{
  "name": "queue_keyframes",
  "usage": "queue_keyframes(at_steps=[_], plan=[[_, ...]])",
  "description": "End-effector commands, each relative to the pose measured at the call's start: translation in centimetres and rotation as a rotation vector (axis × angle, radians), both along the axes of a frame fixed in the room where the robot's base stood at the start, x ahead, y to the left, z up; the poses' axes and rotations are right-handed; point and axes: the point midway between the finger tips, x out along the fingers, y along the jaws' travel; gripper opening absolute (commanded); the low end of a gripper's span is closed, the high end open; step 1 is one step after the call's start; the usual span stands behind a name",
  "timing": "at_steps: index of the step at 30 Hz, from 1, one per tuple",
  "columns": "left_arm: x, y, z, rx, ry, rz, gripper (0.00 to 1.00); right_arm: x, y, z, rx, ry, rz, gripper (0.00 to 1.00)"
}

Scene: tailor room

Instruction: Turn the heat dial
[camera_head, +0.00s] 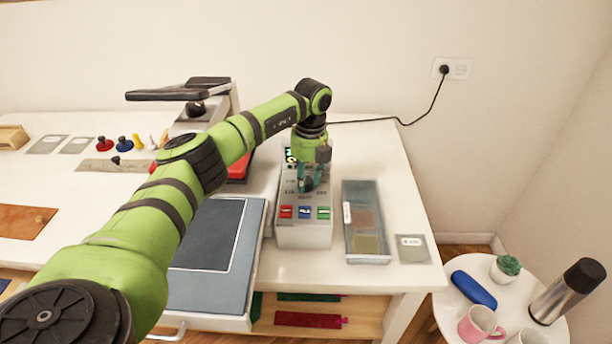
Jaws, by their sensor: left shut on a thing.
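A grey control box (304,235) stands on the white table, right of the heat press. Its top carries red, blue and green buttons (305,212) near the front edge and a small lit display (289,156) at the back. My left gripper (309,187) points down onto the top of the box, behind the buttons. It is shut on a small dark knob, which I take to be the heat dial; the fingers hide most of it. The dial's marks and setting cannot be read. My right gripper is not in view.
The press with its blue-grey bed (212,240) is left of the box. A grey tray (347,250) with swatches is close on the right. A black cable (400,122) runs to the wall socket. A round side table (450,305) holds mugs and a flask (567,292).

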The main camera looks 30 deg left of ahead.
Motion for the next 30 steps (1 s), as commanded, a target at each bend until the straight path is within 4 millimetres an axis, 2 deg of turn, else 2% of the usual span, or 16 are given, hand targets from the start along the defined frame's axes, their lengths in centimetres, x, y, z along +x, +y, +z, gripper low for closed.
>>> queue_keyframes(at_steps=[9, 26, 27, 28, 29, 30], plan=[[0.36, 0.34, 0.45, 0.005, -0.017, 0.138, 0.04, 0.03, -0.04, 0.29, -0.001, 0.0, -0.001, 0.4], [0.35, 0.53, 0.51, 0.005, -0.019, 0.173, 0.04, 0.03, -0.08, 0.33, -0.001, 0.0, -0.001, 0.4], [0.35, 0.54, 0.51, 0.005, -0.019, 0.173, 0.41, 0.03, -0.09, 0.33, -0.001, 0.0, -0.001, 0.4], [0.35, 0.54, 0.51, 0.005, -0.019, 0.173, 0.53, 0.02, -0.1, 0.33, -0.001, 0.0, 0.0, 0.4], [0.35, 0.53, 0.51, 0.005, -0.019, 0.173, 0.6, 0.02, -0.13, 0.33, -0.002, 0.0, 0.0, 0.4], [0.33, 0.5, 0.49, 0.005, -0.018, 0.172, 0.6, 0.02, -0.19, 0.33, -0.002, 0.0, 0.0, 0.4]])
